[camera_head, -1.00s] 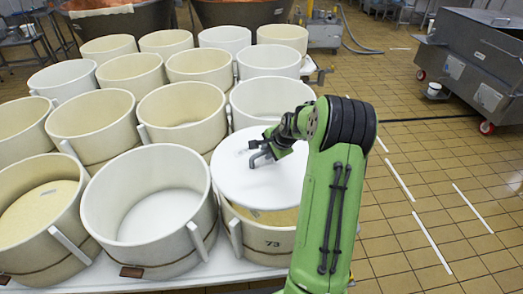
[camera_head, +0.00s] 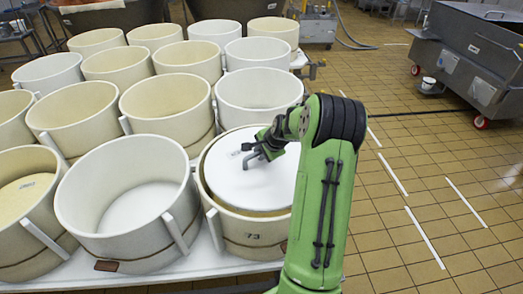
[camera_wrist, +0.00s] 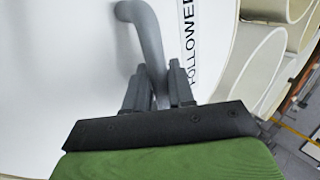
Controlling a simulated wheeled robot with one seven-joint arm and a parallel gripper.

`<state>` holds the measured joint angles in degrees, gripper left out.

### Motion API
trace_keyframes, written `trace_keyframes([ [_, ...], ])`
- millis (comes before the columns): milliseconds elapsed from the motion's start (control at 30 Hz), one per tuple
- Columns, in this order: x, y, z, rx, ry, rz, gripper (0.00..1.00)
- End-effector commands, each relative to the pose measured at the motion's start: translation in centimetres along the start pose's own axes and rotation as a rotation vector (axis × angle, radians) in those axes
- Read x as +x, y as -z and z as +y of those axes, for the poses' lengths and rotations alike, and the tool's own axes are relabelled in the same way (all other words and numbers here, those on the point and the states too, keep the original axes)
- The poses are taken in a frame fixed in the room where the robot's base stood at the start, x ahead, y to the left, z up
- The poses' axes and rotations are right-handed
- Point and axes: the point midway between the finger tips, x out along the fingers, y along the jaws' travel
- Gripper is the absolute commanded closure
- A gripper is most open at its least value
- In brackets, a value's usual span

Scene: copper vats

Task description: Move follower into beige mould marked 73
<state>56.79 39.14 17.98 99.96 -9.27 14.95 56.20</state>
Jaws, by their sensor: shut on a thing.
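The follower (camera_head: 235,180) is a white round disc with a grey bent handle on top. It sits within the rim of the beige mould marked 73 (camera_head: 255,240), near the top, and beige shows below its front edge. In the wrist view the follower (camera_wrist: 60,70) carries a label reading FOLLOWER. My gripper (camera_head: 262,150) is shut on the handle; in the wrist view its two fingers (camera_wrist: 160,88) close around the grey bar. My arm hides the right part of the follower and of the mould's rim.
A white empty mould (camera_head: 130,205) stands close to the left, with several beige and white moulds behind it on the white table (camera_head: 150,275). Another white mould (camera_head: 258,95) is just behind. The tiled floor (camera_head: 400,150) at right is open, with a grey metal tub (camera_head: 470,60) beyond.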

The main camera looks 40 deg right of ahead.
Motion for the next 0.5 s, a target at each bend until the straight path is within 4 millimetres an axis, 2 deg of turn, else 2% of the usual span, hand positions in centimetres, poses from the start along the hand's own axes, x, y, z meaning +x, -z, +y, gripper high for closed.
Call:
trace_keyframes([
  [500,4.3,0.1,2.7,-0.003,0.007,0.003,1.0],
])
